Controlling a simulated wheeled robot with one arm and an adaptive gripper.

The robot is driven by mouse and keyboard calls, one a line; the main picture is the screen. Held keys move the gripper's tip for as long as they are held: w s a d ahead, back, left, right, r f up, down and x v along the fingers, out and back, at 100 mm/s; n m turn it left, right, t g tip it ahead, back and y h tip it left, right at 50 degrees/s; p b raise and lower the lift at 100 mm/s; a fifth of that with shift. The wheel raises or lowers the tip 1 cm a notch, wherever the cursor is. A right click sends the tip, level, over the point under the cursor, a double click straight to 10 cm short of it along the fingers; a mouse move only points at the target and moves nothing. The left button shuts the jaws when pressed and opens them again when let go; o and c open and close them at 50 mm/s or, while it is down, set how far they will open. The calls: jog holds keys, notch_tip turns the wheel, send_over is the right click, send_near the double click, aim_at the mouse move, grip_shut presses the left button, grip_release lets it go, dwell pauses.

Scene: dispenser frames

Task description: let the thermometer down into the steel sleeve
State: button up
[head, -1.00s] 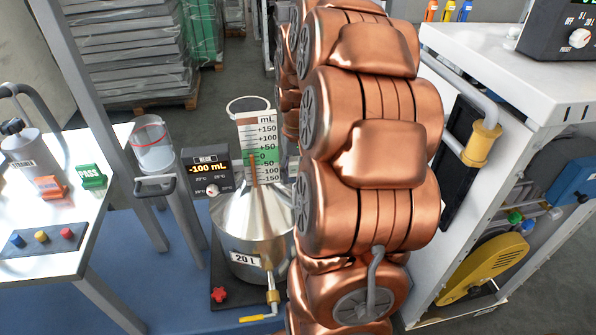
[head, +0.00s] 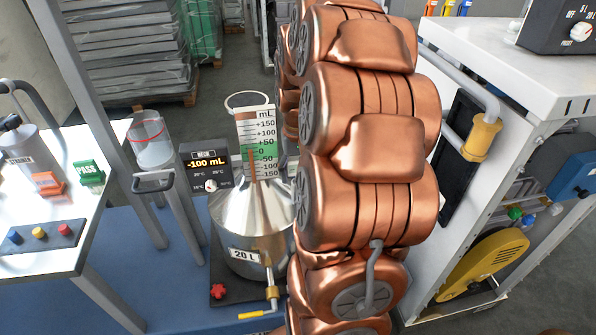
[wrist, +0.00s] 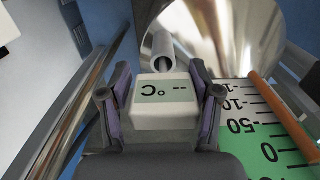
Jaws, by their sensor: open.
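In the wrist view the white thermometer head (wrist: 165,103) sits between the two fingers of my gripper (wrist: 162,82). Its display reads "-- °C". The purple-padded fingers stand at its left and right sides and are open. Just beyond the head is a grey tube, the steel sleeve (wrist: 161,46), with its dark mouth facing the camera. The thermometer's stem is not visible, so I cannot tell how it lies relative to the sleeve. In the head view my copper arm hides the gripper, thermometer and sleeve.
A steel conical vessel (head: 250,213) marked 20 L stands left of my arm, with a green-banded mL scale (head: 257,143) on its neck. A display box (head: 207,167) reads -100 mL. A white cabinet (head: 500,75) stands close on the right.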

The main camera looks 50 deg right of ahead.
jog(key=shift+w+a+r, duration=0.15)
jog(key=shift+w, duration=0.05)
jog(key=shift+r, duration=0.3)
notch_tip(320, 180, up, 11)
jog(key=shift+s+r, duration=0.1)
jog(key=shift+r, duration=0.05)
dwell(0.4)
dwell(0.5)
